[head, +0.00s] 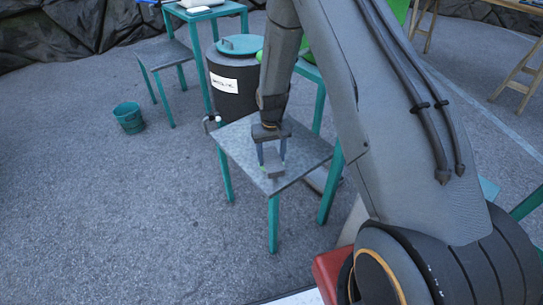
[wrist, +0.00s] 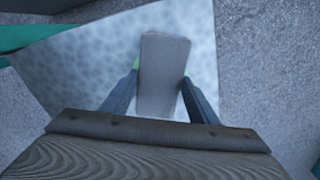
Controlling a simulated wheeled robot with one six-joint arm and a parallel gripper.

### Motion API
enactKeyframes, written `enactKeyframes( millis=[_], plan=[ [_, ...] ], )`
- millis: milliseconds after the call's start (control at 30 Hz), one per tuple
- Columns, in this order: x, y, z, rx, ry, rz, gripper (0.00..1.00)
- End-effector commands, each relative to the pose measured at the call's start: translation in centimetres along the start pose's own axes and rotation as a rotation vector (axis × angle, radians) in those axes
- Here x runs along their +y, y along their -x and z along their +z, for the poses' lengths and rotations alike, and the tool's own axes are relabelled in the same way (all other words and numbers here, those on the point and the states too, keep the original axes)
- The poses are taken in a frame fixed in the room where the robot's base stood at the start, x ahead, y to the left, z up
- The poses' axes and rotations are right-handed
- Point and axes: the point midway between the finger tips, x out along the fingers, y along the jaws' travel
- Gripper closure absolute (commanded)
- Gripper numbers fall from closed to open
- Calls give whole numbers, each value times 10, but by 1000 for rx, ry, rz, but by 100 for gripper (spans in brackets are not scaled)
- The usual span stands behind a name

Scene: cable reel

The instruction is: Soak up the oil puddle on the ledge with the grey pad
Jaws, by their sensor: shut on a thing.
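The grey pad (wrist: 163,75) is a flat rectangular block between the two fingers of my gripper (wrist: 160,85) in the wrist view. My gripper is shut on it. In the head view my gripper (head: 272,166) points down over the small teal-legged table, and the pad (head: 273,170) shows between its fingertips. The ledge appears to be this table's grey top (head: 238,141). The pad is at or just above that top; I cannot tell whether it touches. I cannot make out an oil puddle in either view.
A black barrel (head: 232,85) with a teal lid stands behind the table. A teal bucket (head: 129,118) is on the ground at left. Another teal-legged table (head: 165,54) stands at the back left. The ground at front left is clear.

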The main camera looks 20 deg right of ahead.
Motion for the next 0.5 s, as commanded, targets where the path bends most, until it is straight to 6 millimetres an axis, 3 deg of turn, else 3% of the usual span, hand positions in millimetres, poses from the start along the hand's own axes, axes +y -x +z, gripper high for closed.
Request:
enactKeyframes(
  millis=[167,200,300,500],
  plan=[
    [0,-4,0,0,0,0,69],
    [0,-4,0,0,0,0,43],
    [0,-3,0,1,0,0,26],
    [0,-3,0,1,0,0,24]
  ],
)
